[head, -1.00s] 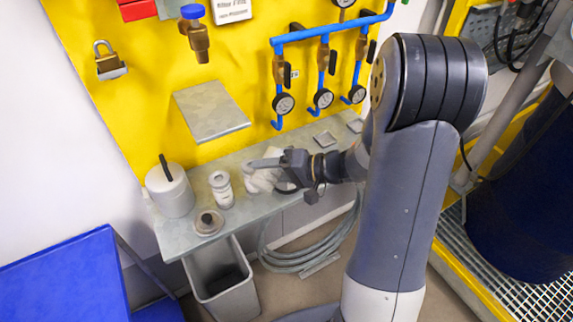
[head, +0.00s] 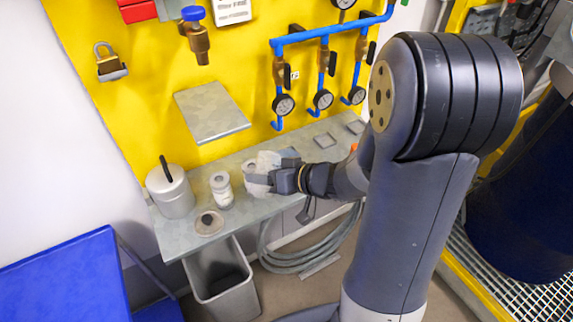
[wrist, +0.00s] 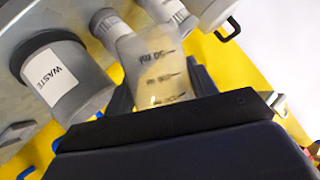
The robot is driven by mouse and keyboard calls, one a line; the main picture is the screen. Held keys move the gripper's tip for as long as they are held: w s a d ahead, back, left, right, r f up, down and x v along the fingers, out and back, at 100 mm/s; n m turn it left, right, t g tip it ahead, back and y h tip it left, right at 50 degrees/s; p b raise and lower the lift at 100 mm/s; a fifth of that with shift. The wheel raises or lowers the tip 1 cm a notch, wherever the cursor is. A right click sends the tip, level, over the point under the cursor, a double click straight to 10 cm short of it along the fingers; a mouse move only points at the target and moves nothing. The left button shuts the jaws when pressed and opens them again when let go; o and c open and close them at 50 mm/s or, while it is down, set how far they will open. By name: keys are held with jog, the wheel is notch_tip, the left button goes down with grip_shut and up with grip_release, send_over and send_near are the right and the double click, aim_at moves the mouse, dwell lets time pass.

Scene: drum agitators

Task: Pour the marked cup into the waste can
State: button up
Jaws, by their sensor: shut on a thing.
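My gripper (wrist: 160,95) is shut on a translucent cup (wrist: 157,65) with dark volume marks, among them 50 ml. The cup holds a pale yellowish content in its lower part. It also shows as a whitish shape at my gripper (head: 284,170) in the head view, partly hidden by the fingers. In the wrist view the grey waste can (wrist: 80,85), with a white WASTE label, is to the left of the cup and apart from it. I cannot tell for sure which container in the head view is the waste can.
On the grey shelf stand a white bottle (head: 222,190), a grey can with a black handle (head: 171,190) and a low round piece with a dark centre (head: 208,222). A grey bin (head: 226,297) is below. Blue pipes with gauges (head: 323,99) hang on the yellow panel.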

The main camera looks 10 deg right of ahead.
jog(key=shift+n+t+h, duration=0.3)
jog(key=shift+n, duration=0.2)
jog(key=f+b, duration=0.3)
jog(key=b, duration=0.1)
jog(key=f+b, duration=0.2)
jog(key=shift+s+a+f, duration=0.3)
jog(key=shift+s+a, duration=0.05)
jog(key=shift+s, duration=0.05)
jog(key=f+n+t+b, duration=0.1)
jog(key=b, duration=0.2)
jog(key=shift+s+a+h, duration=0.4)
jog(key=b, duration=0.1)
jog(key=n+b, duration=0.1)
jog(key=shift+s+a+f+t+b, duration=0.1)
jog(key=shift+s+a+t+b, duration=0.1)
jog(key=shift+s+t+b, duration=0.1)
jog(key=shift+n, duration=0.3)
jog(key=shift+h, duration=0.3)
